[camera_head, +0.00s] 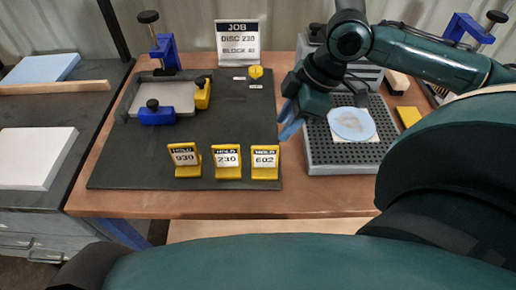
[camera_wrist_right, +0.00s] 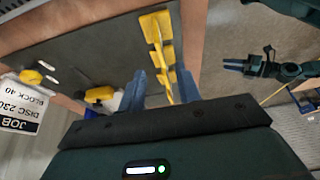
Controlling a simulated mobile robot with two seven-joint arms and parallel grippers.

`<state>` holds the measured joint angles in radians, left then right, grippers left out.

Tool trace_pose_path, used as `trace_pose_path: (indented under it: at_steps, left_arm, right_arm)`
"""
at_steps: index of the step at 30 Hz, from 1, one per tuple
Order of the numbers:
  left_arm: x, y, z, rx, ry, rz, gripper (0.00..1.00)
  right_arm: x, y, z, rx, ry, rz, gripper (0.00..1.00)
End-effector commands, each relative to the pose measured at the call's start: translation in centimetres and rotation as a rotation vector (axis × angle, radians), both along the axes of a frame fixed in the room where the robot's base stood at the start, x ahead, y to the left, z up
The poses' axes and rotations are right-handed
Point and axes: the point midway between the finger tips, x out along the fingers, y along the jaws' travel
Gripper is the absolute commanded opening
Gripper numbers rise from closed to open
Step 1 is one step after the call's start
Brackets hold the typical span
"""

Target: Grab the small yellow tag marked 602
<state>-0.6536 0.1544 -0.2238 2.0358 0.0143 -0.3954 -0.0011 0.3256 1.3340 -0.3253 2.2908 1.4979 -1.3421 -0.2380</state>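The yellow tag marked 602 (camera_head: 265,163) stands upright on the dark mat, at the right end of a row with the yellow tags marked 230 (camera_head: 227,162) and 930 (camera_head: 186,161). My right gripper (camera_head: 289,130) is above the mat's right edge, a little behind and right of the 602 tag, with its blue fingers pointing down. In the right wrist view the gripper (camera_wrist_right: 160,88) is open, and the row of yellow tags shows beyond and between its fingers. Their numbers cannot be read there.
A grey perforated tray (camera_head: 318,158) holding a pale blue disc (camera_head: 352,123) stands right of the tags. A JOB sign (camera_head: 238,42) reads disc 230, block 40. A grey plate fixture with yellow and blue blocks (camera_head: 157,116) is at the back left. The mat's middle is clear.

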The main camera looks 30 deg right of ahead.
Motion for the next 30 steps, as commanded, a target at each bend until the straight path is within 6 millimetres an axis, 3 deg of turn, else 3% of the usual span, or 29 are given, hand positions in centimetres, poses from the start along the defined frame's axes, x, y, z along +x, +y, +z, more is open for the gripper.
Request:
trace_pose_path:
  at_steps: [3, 9, 16, 24, 30]
  left_arm:
    - [-0.6, -0.2, -0.5, -0.003, 0.013, -0.002, 0.36]
    - [-1.1, -0.5, -0.8, -0.007, 0.025, -0.010, 0.36]
    - [-0.9, -0.6, -0.6, -0.007, 0.020, -0.009, 0.36]
    - [-0.6, -0.3, -0.4, -0.003, 0.015, -0.004, 0.36]
    - [-0.5, -0.1, -0.5, 0.000, 0.016, -0.001, 0.36]
  right_arm:
    - [0.4, 1.0, -2.3, 0.006, 0.004, 0.003, 0.34]
    - [1.1, 1.9, -5.1, 0.003, 0.002, 0.000, 0.34]
    - [1.7, 2.6, -6.5, 0.004, 0.002, 0.001, 0.34]
    - [2.9, 3.9, -9.8, 0.001, 0.002, 0.000, 0.34]
    - [3.0, 4.1, -10.3, -0.001, 0.000, 0.001, 0.34]
